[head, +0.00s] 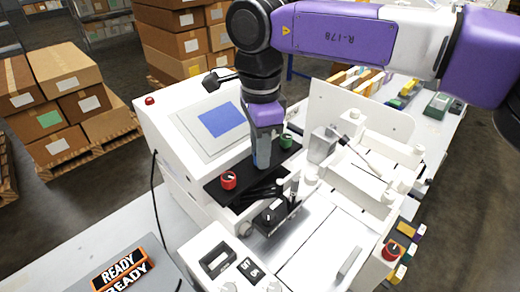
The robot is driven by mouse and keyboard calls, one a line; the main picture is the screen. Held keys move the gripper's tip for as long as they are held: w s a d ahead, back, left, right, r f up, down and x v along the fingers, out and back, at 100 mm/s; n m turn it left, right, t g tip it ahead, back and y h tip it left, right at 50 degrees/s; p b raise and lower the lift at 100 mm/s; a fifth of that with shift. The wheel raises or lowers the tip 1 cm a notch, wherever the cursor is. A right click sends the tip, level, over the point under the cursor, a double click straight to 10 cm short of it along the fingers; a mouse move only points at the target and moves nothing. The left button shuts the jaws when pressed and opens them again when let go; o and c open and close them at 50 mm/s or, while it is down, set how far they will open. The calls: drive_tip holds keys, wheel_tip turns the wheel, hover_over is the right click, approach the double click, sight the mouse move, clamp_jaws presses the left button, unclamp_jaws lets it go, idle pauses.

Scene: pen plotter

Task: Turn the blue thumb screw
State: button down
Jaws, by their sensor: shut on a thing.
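My gripper (262,165) points straight down at the black strip (212,188) on the white plotter (160,130). It is shut between a red knob (229,180) and a green knob (287,141), touching neither. The blue thumb screw itself cannot be made out. My fingers cover the spot on the strip between the two knobs, and they appear closed around the screw there.
A panel with a blue screen (221,120) lies left of my gripper. Black cables (262,192) and a black block with a knob (272,212) sit in front. White rails and a plotter bed (320,245) fill the right.

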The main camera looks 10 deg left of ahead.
drive_tip(key=shift+r, duration=0.1)
drive_tip(key=c, duration=1.2)
unclamp_jaws()
drive_tip(key=shift+o, duration=0.2)
wheel_tip(320, 180, up, 8)
drive_tip(key=shift+f+b, duration=0.15)
drive_tip(key=shift+b, duration=0.5)
